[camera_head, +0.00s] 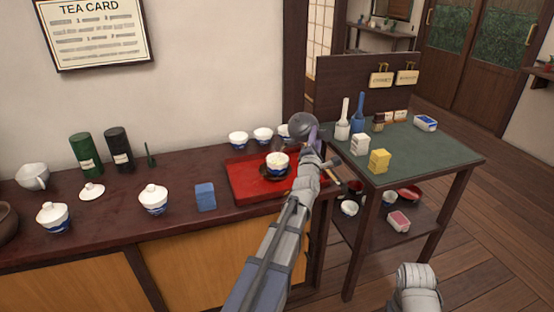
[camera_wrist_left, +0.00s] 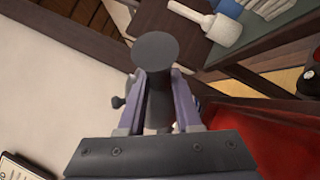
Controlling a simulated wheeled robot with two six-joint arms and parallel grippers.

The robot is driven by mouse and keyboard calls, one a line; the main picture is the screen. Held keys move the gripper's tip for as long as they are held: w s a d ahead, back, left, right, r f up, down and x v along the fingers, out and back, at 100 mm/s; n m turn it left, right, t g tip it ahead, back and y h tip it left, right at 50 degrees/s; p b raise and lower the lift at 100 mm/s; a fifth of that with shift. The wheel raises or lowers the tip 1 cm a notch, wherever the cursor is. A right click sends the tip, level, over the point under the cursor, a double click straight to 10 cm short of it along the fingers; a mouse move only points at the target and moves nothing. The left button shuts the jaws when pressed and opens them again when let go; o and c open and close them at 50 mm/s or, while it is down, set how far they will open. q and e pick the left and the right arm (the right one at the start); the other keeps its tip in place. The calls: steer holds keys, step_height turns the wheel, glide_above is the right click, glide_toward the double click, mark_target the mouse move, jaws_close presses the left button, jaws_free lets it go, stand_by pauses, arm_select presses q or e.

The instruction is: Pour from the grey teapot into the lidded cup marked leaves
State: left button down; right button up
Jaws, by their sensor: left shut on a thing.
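The grey teapot (camera_head: 302,125) is held up above the back right of the red tray, in front of the wall post. My left gripper (camera_head: 313,143) is shut on it. In the left wrist view a grey part of the teapot (camera_wrist_left: 156,48) sits between the two fingers (camera_wrist_left: 158,90). A white and blue cup (camera_head: 277,160) stands on a dark saucer on the red tray (camera_head: 245,182), below and left of the teapot. Its marking is too small to read. My right gripper is out of view.
White and blue lidded cups (camera_head: 153,201) (camera_head: 53,218), a loose lid (camera_head: 92,191), a blue block (camera_head: 205,197) and green and black canisters (camera_head: 86,153) stand left on the counter. Small cups (camera_head: 238,139) line the back. A green-topped table (camera_head: 440,147) with tools stands right.

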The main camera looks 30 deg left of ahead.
arm_select(q)
steer(key=shift+w+r, duration=0.15)
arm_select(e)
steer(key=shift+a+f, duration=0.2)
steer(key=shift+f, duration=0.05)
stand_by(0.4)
arm_select(q)
steer(key=shift+s+r+n+t+b, duration=0.1)
steer(key=shift+s+n+t+b, duration=0.2)
steer(key=shift+t+b, duration=0.1)
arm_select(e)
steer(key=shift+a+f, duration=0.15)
arm_select(q)
steer(key=shift+a, duration=0.1)
